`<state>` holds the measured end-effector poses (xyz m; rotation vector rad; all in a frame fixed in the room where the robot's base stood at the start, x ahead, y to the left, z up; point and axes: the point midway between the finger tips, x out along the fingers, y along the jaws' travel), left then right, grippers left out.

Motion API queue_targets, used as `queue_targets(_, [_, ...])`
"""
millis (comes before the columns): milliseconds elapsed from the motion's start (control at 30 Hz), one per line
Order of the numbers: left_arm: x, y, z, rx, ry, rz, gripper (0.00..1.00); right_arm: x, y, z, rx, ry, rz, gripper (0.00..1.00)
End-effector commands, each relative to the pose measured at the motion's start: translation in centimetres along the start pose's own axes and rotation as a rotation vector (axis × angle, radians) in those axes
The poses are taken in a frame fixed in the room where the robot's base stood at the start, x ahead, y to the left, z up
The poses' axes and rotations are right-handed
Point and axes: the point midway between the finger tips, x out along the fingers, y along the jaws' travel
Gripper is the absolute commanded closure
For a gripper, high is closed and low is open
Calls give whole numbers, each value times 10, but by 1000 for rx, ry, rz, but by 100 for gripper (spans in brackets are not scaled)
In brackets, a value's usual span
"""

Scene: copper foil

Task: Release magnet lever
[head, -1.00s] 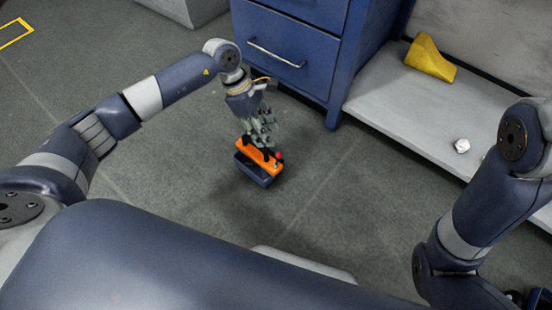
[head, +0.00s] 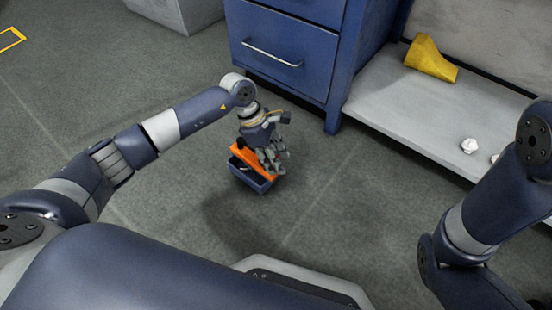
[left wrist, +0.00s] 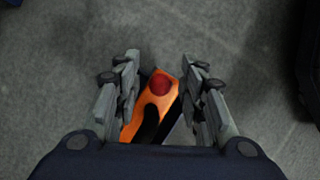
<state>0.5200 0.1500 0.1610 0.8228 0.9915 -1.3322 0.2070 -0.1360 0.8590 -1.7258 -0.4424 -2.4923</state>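The orange piece with a grip cut-out (head: 242,154) sits on a dark blue box-like base (head: 245,178) near the middle of the head view. I cannot tell which part is the magnet lever. In the left wrist view the orange piece (left wrist: 151,112) lies between my fingers, with a red knob (left wrist: 160,82) at its far end. My left gripper (head: 275,165) is over the right end of the piece. Its fingers (left wrist: 160,85) are spread on either side of the knob, with gaps visible. In the head view the fingers mostly hide the knob. My right gripper is out of view.
A blue drawer cabinet (head: 285,50) stands behind the device. A grey low shelf (head: 400,115) extends right, carrying a yellow wedge (head: 430,59) and a small white piece (head: 469,146). Grey floor (head: 150,75) is clear to the left.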

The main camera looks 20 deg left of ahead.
Motion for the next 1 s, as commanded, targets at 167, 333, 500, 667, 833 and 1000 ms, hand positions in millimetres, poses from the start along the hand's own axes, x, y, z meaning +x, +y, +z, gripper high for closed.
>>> queue_targets(167, [0, 0, 0, 0, 0, 0, 80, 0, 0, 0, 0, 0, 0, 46])
queue_targets(333, [0, 0, 0, 0, 0, 0, 100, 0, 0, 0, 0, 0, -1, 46])
queue_targets(500, [-1, 1, 1, -4, 7, -10, 100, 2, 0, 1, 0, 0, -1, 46])
queue_targets(667, [-1, 5, 2, -30, 38, -63, 100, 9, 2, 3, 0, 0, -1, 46])
queue_targets(833, [2, 6, 2, -50, 64, -108, 100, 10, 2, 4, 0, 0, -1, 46])
queue_targets(1000, [3, 6, 1, -54, 70, -117, 100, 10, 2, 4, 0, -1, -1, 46])
